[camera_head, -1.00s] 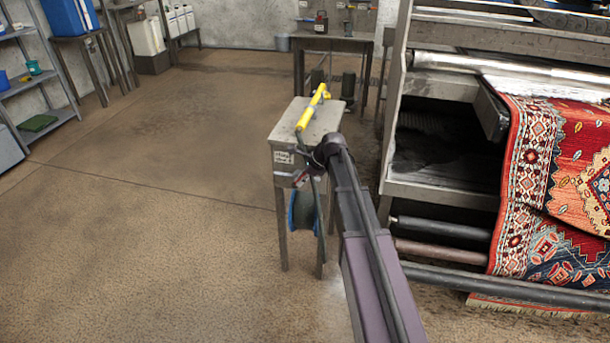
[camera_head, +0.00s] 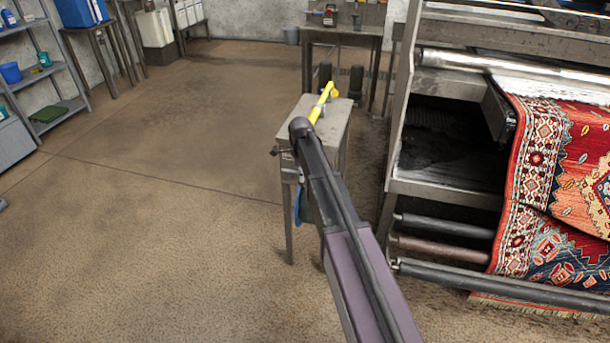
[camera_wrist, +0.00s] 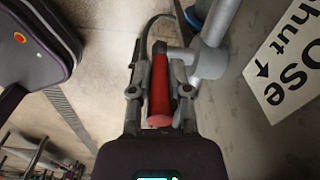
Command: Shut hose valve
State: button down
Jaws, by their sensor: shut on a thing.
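In the wrist view, the red valve handle (camera_wrist: 160,101) lies between the two fingers of my gripper (camera_wrist: 157,75), which is shut on it. The handle runs along the fingers, its rounded end toward my palm. The grey valve body and pipe (camera_wrist: 208,62) join it at the upper right. A white sign (camera_wrist: 287,62) beside the pipe reads "HOSE" and "shut" with an arrow. In the head view, my arm hides the gripper, the valve and the sign at the front of a small metal table (camera_head: 334,118).
A yellow wand (camera_head: 323,101) lies on the small table. A blue reel (camera_head: 299,206) shows partly below it. The large machine with rollers (camera_head: 440,225) and a patterned red rug (camera_head: 545,185) stands close on the right. The floor on the left is open.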

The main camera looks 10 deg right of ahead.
jog(key=shift+s+a, duration=0.25)
jog(key=shift+s, duration=0.05)
jog(key=c, duration=0.7)
grip_release()
jog(key=shift+o, duration=0.6)
jog(key=shift+w+d, duration=0.1)
jog(key=shift+c, duration=0.7)
jog(key=shift+d+r+p, duration=0.15)
jog(key=shift+r+p, duration=0.05)
jog(key=shift+p, duration=0.1)
grip_shut()
jog(key=s+d+r+m+t+y+p, duration=0.2)
jog(key=s+d+r+m+y+p, duration=0.1)
jog(key=d+r+p, duration=0.4)
jog(key=shift+s+d+r+m+p, duration=0.4)
jog(key=shift+s+r+m+p, duration=0.65)
jog(key=shift+r+p, duration=1)
jog(key=shift+s+r+n, duration=0.2)
jog(key=shift+n, duration=0.05)
